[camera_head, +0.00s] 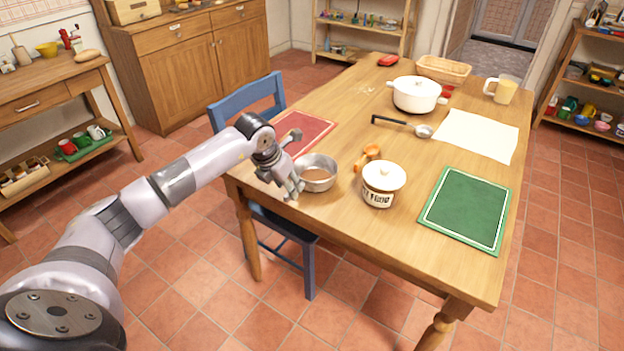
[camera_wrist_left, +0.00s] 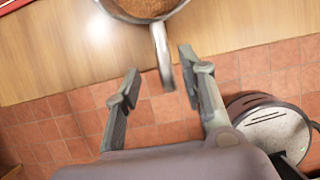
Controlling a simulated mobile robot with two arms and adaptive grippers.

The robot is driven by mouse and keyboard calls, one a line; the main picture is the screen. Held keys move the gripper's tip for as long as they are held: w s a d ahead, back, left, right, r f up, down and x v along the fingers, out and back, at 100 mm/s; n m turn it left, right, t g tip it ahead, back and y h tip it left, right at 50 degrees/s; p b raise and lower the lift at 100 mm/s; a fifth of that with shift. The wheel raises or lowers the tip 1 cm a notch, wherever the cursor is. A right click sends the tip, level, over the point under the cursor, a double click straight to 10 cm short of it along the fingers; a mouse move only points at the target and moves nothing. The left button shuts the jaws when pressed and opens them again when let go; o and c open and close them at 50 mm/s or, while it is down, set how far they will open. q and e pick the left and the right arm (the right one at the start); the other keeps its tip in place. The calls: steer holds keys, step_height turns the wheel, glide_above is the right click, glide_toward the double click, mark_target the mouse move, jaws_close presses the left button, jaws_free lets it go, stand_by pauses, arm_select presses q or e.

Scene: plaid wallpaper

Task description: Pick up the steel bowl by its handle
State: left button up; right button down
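The steel bowl (camera_head: 318,175) sits near the left edge of the wooden table and holds something brown. In the left wrist view the bowl (camera_wrist_left: 172,10) is at the top, partly cut off, and its handle (camera_wrist_left: 161,55) points down toward my gripper. My left gripper (camera_head: 292,188) is just left of the bowl at the table edge. In the wrist view my left gripper (camera_wrist_left: 157,82) is open, with the handle's end between its fingertips, nearer the right finger. I see no finger closed on the handle. My right gripper is not in view.
A white lidded pet-food jar (camera_head: 381,190) and an orange object (camera_head: 369,156) stand right of the bowl. A red mat (camera_head: 306,130) lies behind it. A ladle (camera_head: 422,131), white pot (camera_head: 415,97) and green mat (camera_head: 467,208) are further off. A blue chair (camera_head: 247,103) stands beside the table.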

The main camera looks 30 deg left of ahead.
mark_target(308, 183)
arm_select(q)
steer(key=x, duration=0.4)
steer(key=shift+d+f, duration=0.15)
steer(key=shift+d, duration=0.15)
steer(key=shift+c, duration=0.4)
jaws_close()
